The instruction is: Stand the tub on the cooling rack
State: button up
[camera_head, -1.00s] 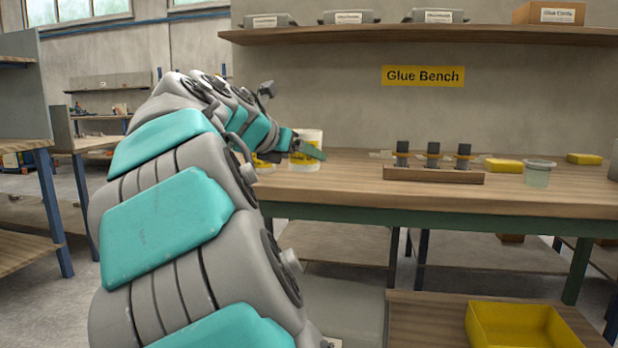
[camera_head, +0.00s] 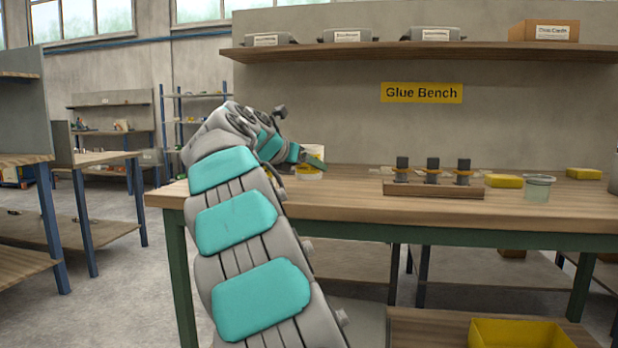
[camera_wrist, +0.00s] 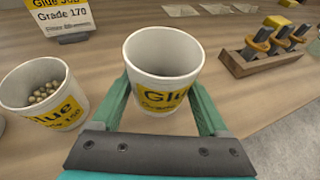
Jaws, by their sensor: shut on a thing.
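A white tub (camera_wrist: 165,97) with a yellow glue label stands upright between my gripper's fingers in the wrist view. My gripper (camera_wrist: 158,90) is shut on its sides; the tub looks empty inside. In the head view my gripper (camera_head: 312,162) is at the left part of the bench, with the tub partly hidden there. I cannot tell whether the tub touches the bench top. A second white tub (camera_wrist: 45,92), holding pale pellets, stands to the left in the wrist view. I cannot make out a cooling rack in either view.
A wooden block (camera_head: 432,189) with dark upright pieces stands mid-bench. Yellow blocks (camera_head: 503,181) and a clear cup (camera_head: 538,188) are to its right. A sign reading Grade 170 (camera_wrist: 62,14) stands behind the tubs. A yellow bin (camera_head: 520,334) sits low in front.

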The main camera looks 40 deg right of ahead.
aim_at(309, 190)
jog(key=shift+w+d+f, duration=0.1)
jog(key=shift+w+d, duration=0.9)
jog(key=shift+w, duration=0.05)
jog(key=shift+w, duration=0.1)
jog(key=shift+w+d+f, duration=0.1)
jog(key=shift+w+d, duration=0.35)
jog(key=shift+d, duration=0.05)
notch_tip(309, 190, down, 2)
jog(key=shift+s+f+b, duration=0.1)
jog(key=shift+f+b, duration=0.05)
jog(key=shift+b, duration=0.45)
jog(key=shift+p, duration=0.5)
jog(key=shift+f, duration=0.1)
jog(key=shift+f, duration=0.3)
jog(key=shift+f+p, duration=0.1)
jog(key=shift+p, duration=0.2)
jog(key=o, duration=1.3)
